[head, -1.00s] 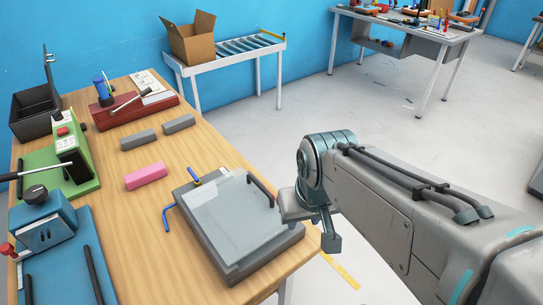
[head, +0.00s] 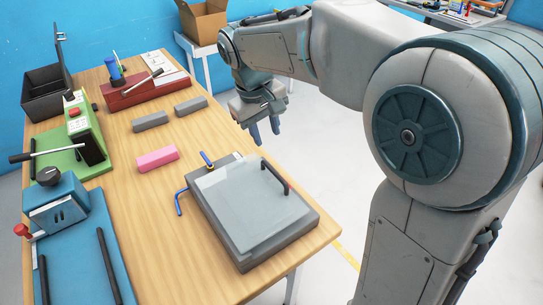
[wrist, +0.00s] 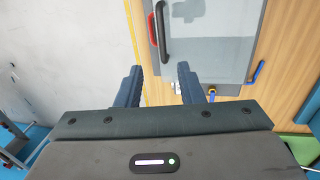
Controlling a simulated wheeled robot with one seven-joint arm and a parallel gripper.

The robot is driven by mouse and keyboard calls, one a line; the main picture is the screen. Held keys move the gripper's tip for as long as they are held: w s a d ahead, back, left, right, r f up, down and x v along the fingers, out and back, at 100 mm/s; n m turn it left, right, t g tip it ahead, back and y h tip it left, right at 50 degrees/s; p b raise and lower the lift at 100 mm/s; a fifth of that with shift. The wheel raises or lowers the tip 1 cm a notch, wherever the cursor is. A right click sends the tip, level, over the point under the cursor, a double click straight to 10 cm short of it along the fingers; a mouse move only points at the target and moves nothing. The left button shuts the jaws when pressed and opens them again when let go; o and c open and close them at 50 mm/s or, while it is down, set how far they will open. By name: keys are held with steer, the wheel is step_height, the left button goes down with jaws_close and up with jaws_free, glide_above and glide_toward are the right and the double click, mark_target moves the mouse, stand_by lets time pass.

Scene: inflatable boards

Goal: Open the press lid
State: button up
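The press (head: 280,235) is a dark grey slab base on the wooden table, with a pale grey, see-through-looking lid (head: 245,205) lying flat on it. A dark bar handle (head: 274,177) stands on the lid's far right side. A bent blue rod (head: 179,203) and a short blue and yellow lever (head: 207,160) are at the press's left and far edges. My gripper (head: 264,132) hangs beyond the press, off the table's right edge, apart from it. In the wrist view my gripper (wrist: 160,73) is open and empty; the lid (wrist: 212,40) and its handle (wrist: 163,35) lie ahead.
A pink block (head: 157,158) and two grey blocks (head: 150,121) lie on the table (head: 150,205). Blue, green and red devices (head: 55,215) line its left side, with a black open box (head: 50,90) behind. Floor is clear right of the table.

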glide_toward(273, 170)
steer(key=f, duration=0.2)
steer(key=d+f, duration=0.1)
steer(key=f, duration=0.4)
steer(key=shift+w+d+f, duration=0.2)
steer(key=shift+w+f, duration=0.1)
steer(key=shift+f, duration=0.1)
jaws_close()
